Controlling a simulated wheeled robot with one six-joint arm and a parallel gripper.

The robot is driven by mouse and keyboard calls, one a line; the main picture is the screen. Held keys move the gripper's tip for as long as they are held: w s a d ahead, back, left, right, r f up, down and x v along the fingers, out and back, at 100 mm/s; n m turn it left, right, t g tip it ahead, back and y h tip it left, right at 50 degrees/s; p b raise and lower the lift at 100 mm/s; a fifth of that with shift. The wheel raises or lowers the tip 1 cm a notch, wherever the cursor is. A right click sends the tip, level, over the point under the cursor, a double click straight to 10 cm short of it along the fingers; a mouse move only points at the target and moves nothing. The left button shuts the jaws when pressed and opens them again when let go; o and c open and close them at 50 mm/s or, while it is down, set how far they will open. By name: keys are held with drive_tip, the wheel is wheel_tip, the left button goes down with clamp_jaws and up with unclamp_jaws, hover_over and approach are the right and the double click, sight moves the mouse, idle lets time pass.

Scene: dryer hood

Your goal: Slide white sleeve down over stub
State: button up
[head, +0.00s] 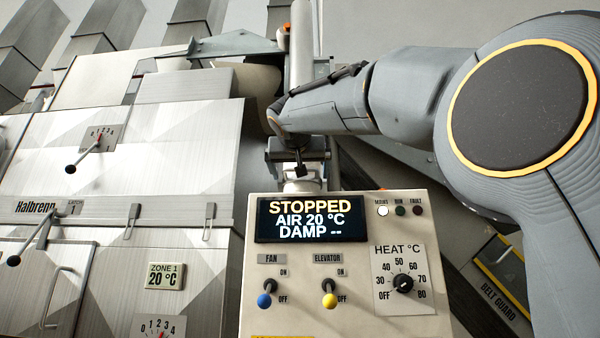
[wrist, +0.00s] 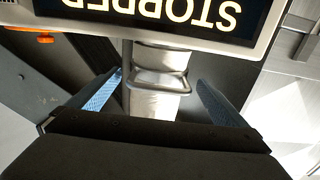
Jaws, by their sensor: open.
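In the wrist view, which is upside down, my gripper (wrist: 160,77) is open, with one blue-padded finger on each side of a pale upright tube. The white sleeve (wrist: 153,105) appears to be the tube part nearer my palm, with a gap to each finger. A metal band or bail (wrist: 160,80) crosses the tube. The pale part beyond it (wrist: 160,57), towards the display panel, may be the stub; I cannot tell where one ends. In the head view, a pale pipe piece (head: 300,184) shows just behind the panel top.
The control box (head: 340,290), with a STOPPED display (head: 311,219) and switches, stands close in front of the pipe. A metal bracket (head: 235,43) reaches left from the upright pipe. The dryer cabinet (head: 140,150) with levers fills the left. A belt guard (head: 500,275) is at lower right.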

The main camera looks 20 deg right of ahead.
drive_tip(key=b+v, duration=0.1)
drive_tip(key=v, duration=0.6)
drive_tip(key=shift+s, duration=0.3)
drive_tip(key=shift+a, duration=0.1)
